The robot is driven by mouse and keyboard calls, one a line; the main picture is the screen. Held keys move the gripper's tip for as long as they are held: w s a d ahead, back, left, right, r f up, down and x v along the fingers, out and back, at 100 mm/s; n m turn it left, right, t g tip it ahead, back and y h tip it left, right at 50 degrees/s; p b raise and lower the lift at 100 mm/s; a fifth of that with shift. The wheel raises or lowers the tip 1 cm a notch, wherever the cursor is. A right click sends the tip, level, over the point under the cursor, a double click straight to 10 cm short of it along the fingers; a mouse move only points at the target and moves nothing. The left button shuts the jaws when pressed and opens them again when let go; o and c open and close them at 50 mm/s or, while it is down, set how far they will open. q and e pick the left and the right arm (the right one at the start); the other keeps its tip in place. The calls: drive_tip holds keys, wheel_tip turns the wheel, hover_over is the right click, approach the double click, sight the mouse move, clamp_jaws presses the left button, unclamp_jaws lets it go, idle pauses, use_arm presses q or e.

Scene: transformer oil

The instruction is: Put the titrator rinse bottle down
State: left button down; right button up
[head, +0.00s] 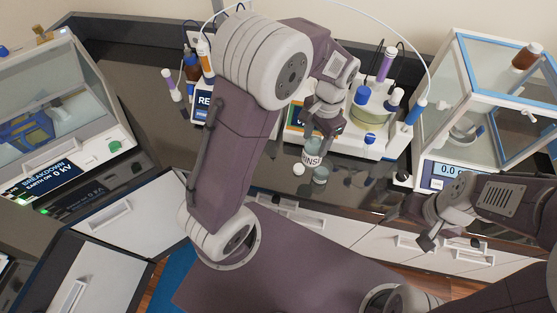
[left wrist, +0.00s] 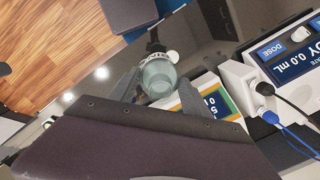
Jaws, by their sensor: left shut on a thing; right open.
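The titrator rinse bottle (head: 312,160), a small clear bottle with a white label reading "RINS", is close above the dark glossy counter in front of the titrator. My left gripper (head: 321,128) comes from above and is shut on it. In the left wrist view the greenish bottle (left wrist: 159,77) sits between the fingers of my left gripper (left wrist: 156,88). I cannot tell whether its base touches the counter. The titrator (head: 370,140), white with a beaker and reagent bottles, is partly hidden by my left arm. My right gripper (head: 409,222) is open and empty near the counter's front edge.
A small white round item (head: 298,169) is beside the bottle. A glass balance cabinet (head: 490,110) stands at right, and a breakdown tester (head: 60,120) at left. White drawers (head: 375,245) are below the counter edge.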

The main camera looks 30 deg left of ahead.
use_arm(q)
drive_tip(key=s+a+f+p, duration=0.1)
drive_tip(key=a+f+p, duration=0.1)
drive_tip(key=a+f, duration=0.9)
drive_tip(key=shift+s+a+p, duration=0.2)
drive_tip(key=shift+a+p, duration=0.15)
drive_tip(key=shift+a, duration=0.05)
use_arm(e)
drive_tip(key=r, duration=0.1)
drive_tip(key=a+r, duration=0.1)
drive_tip(key=r, duration=0.1)
drive_tip(key=shift+w+a, duration=0.15)
drive_tip(key=shift+w, duration=0.25)
use_arm(q)
drive_tip(key=shift+s+d+f, duration=0.1)
drive_tip(key=c, duration=0.5)
unclamp_jaws()
use_arm(e)
drive_tip(key=shift+f, duration=0.15)
